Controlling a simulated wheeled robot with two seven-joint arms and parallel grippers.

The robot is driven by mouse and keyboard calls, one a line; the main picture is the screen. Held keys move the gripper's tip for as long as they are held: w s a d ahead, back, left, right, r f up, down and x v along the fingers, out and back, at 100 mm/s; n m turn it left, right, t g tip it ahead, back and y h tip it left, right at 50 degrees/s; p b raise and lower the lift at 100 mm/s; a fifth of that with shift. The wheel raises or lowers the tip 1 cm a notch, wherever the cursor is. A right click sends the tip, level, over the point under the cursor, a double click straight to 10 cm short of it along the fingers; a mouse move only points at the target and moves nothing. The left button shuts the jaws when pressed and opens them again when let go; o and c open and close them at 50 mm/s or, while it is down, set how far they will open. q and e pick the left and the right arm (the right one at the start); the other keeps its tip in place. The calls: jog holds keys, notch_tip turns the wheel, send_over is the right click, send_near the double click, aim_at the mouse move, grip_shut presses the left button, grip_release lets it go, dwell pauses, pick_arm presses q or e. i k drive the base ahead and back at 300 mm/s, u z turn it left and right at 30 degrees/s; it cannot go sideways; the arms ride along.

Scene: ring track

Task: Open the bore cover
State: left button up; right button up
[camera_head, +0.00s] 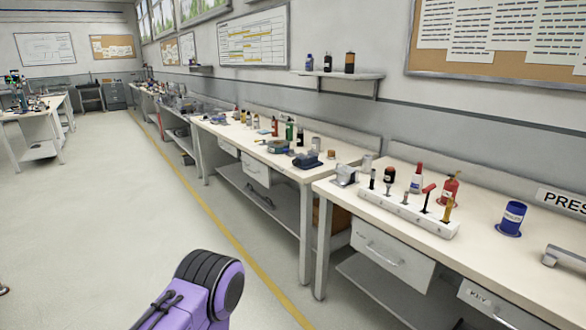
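I cannot make out a bore cover in the head view. A workbench (497,262) runs along the right wall, and a grey metal part (565,256) on it is cut off by the right edge; I cannot tell what it is. Neither of my grippers is in view. A purple and black link of my own arm shows at the bottom, left of the middle.
A cluttered second bench (283,158) continues behind. The floor (110,210) at left is clear.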

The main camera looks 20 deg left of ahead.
aim_at(344, 170)
jog(key=u, duration=0.75)
jog(key=k, duration=0.5)
jog(key=u, duration=0.7)
jog(key=i, duration=1.45)
jog(key=z, duration=1.4)
jog(key=i, duration=0.75)
jog(key=z, duration=0.9)
